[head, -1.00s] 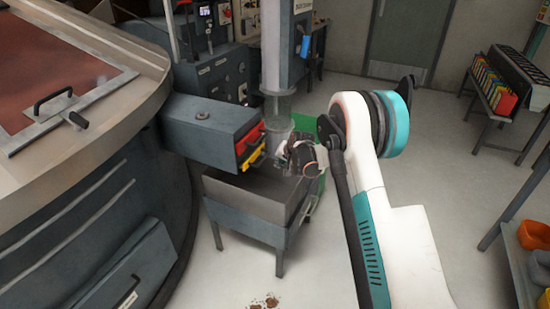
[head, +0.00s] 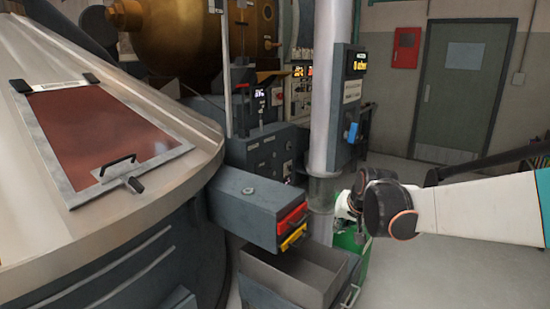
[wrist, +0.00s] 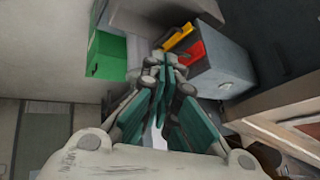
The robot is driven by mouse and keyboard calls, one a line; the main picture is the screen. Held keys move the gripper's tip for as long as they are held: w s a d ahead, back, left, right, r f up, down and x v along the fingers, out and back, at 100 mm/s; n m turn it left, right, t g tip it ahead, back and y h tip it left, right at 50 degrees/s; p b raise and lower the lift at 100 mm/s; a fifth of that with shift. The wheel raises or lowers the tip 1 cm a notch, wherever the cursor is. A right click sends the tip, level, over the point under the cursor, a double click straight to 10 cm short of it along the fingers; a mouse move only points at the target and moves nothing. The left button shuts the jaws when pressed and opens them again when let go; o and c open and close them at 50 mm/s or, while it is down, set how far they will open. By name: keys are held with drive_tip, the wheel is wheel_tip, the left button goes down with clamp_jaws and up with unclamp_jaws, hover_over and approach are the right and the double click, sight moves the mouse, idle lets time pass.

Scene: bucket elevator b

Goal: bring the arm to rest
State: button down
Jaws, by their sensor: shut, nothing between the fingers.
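My gripper (wrist: 160,75) shows in the wrist view with its teal-padded fingers together and nothing between them. In the head view my arm reaches in from the right edge, and its dark wrist joint is beside the clear lower part of the vertical pipe (head: 334,90). The gripper's fingers are mostly hidden there behind the wrist. In the wrist view the fingers point toward the grey box with a red handle (wrist: 191,51) and a yellow handle (wrist: 179,37). I cannot tell the exact distance to them.
The grey box (head: 245,205) with the red handle (head: 291,219) juts out left of my wrist. An open grey bin (head: 300,275) stands below, with a green container (head: 352,247) behind it. A large round machine (head: 90,230) fills the left. Floor toward the door (head: 465,90) is clear.

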drive_tip(key=s+r+n, duration=0.1)
drive_tip(key=s+r, duration=0.3)
drive_tip(key=s, duration=1.4)
drive_tip(key=s+f+n, duration=0.1)
drive_tip(key=s+f, duration=0.1)
drive_tip(key=s, duration=0.5)
drive_tip(key=s+d+f+n+h, duration=0.1)
drive_tip(key=s, duration=0.7)
drive_tip(key=shift+d+f, duration=0.15)
drive_tip(key=shift+f, duration=0.2)
drive_tip(key=shift+s, duration=0.1)
